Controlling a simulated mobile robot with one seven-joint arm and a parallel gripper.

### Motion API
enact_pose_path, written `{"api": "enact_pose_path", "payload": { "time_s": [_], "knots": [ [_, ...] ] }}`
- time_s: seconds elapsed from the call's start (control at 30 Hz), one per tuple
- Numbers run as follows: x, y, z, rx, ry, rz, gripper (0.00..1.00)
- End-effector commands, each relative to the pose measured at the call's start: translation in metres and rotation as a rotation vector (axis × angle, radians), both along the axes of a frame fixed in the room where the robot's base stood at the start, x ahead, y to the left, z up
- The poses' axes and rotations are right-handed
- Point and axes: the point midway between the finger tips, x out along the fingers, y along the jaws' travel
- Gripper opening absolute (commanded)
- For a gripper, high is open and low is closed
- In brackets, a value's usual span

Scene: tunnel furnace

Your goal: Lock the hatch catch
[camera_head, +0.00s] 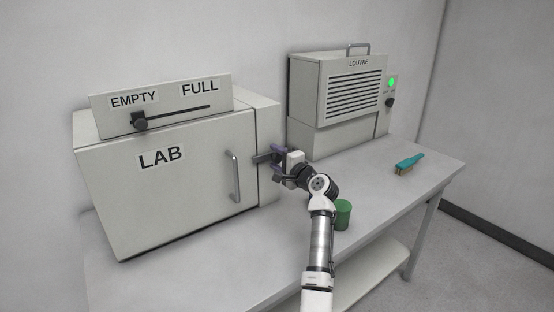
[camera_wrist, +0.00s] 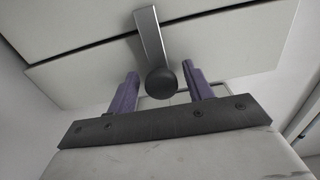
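The hatch is the front door (camera_head: 180,190) of the LAB box, and it looks closed. Its catch (camera_head: 262,159) is a short grey bar at the door's right edge, partly hidden by my gripper in the head view. In the wrist view the catch (camera_wrist: 150,36) is a flat metal lever with a round dark knob (camera_wrist: 161,81), lying across the seam between door and frame. My gripper (camera_head: 275,158) is at the catch. In the wrist view my gripper (camera_wrist: 160,72) has its purple fingers apart, one on each side of the knob, with visible gaps.
A vertical handle (camera_head: 233,176) is on the door left of the catch. An EMPTY/FULL slider (camera_head: 139,121) sits on top. A LOUVRE unit (camera_head: 350,90) with a green light stands behind right. A green cylinder (camera_head: 342,214) stands beside my arm; a teal brush (camera_head: 409,163) lies right.

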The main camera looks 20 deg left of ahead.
Motion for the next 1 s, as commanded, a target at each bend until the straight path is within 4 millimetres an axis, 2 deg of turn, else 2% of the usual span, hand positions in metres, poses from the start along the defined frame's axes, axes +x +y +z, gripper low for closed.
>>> {"api": "enact_pose_path", "payload": {
  "time_s": [0.2, 0.33, 0.7, 0.9, 1.0],
  "knots": [
    [-0.001, -0.002, 0.0, 0.0, -0.002, -0.001, 0.51],
    [-0.007, -0.011, -0.001, 0.0, -0.004, -0.002, 0.51],
    [-0.056, -0.075, -0.003, 0.001, -0.003, -0.004, 0.51],
    [-0.077, -0.1, -0.001, 0.0, -0.002, -0.002, 0.51],
    [-0.082, -0.106, -0.001, 0.0, -0.001, -0.001, 0.51]
  ]
}}
